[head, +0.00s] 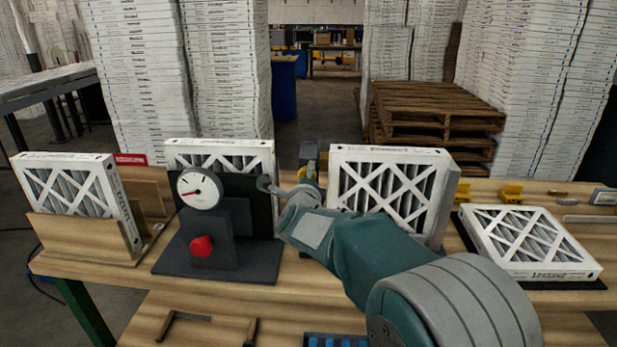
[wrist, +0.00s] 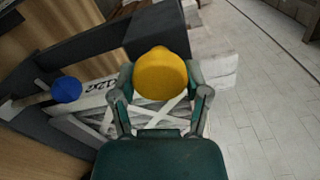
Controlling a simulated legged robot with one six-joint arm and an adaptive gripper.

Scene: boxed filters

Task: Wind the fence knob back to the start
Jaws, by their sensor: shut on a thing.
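In the wrist view a round yellow knob (wrist: 160,72) sits between the two fingers of my gripper (wrist: 162,98), which is shut on it. The knob is beside a dark grey bar, the apparent fence. A white-framed filter (head: 230,153) stands behind the fixture.
A blue knob (wrist: 66,89) is left of my gripper in the wrist view. Another filter (head: 388,190) stands upright close behind my arm. One filter (head: 530,243) lies flat at right; another (head: 75,195) stands in a wooden holder (head: 75,240) at left.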

